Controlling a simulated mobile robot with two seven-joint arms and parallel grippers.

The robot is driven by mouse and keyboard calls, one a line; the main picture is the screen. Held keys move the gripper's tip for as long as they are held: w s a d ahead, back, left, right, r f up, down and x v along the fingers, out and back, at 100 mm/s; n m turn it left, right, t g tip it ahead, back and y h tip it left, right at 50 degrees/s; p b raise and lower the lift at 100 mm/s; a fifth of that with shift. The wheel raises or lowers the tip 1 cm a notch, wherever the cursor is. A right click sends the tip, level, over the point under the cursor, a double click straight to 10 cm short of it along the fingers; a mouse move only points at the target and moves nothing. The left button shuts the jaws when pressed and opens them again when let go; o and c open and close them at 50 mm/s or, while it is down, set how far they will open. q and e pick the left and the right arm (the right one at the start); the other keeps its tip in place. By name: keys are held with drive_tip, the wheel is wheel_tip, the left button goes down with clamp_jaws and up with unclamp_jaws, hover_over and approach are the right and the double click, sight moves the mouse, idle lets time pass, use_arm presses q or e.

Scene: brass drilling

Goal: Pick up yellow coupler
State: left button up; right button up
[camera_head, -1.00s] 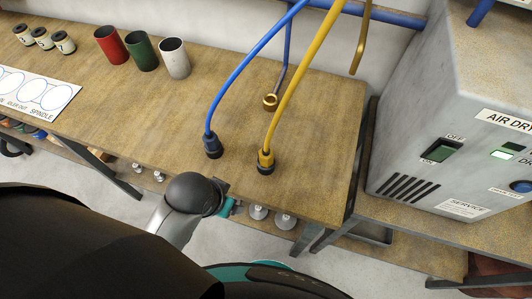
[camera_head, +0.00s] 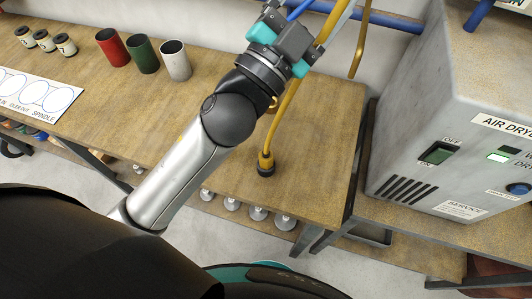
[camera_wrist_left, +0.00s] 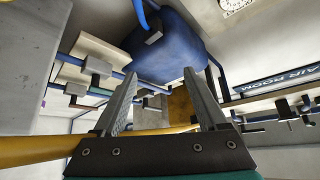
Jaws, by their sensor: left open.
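The yellow coupler (camera_head: 266,164) with its dark base stands on the wooden bench in the head view, at the lower end of a yellow hose (camera_head: 284,112). My left gripper (camera_head: 312,20) is high above and beyond it, near the top edge, beside the yellow and blue hoses. In the left wrist view my left gripper (camera_wrist_left: 160,82) is open, with nothing visibly held between its fingers. The yellow hose (camera_wrist_left: 40,149) crosses low in that view, partly hidden by the gripper. My right gripper is not in view.
A brass-coloured ring fitting (camera_head: 273,103) is partly hidden by my arm. Red (camera_head: 112,47), green (camera_head: 141,53) and grey (camera_head: 174,60) cups stand at the back left. The air dryer (camera_head: 440,120) stands right of the bench. The bench around the yellow coupler is clear.

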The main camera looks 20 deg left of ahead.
use_arm(q)
drive_tip(key=s+d+r+m+g+h, duration=0.45)
drive_tip(key=d+m+g+h, duration=0.2)
drive_tip(key=m+h, duration=0.4)
drive_tip(key=s+d+f+m+g, duration=0.5)
drive_tip(key=s+d+m+g, duration=0.2)
drive_tip(key=m+g, duration=0.65)
drive_tip(key=m+g+y, duration=0.1)
drive_tip(key=m+y, duration=0.3)
drive_tip(key=y, duration=1.7)
hover_over(266, 155)
drive_tip(key=f, duration=2.9)
drive_tip(key=shift+w+f+b, duration=0.25)
drive_tip(key=shift+w+b, duration=0.05)
drive_tip(key=shift+w, duration=0.05)
drive_tip(key=shift+s+f, duration=0.2)
drive_tip(key=shift+f, duration=1.4)
drive_tip(key=shift+s+f, duration=0.2)
drive_tip(key=shift+f, duration=1.35)
clamp_jaws()
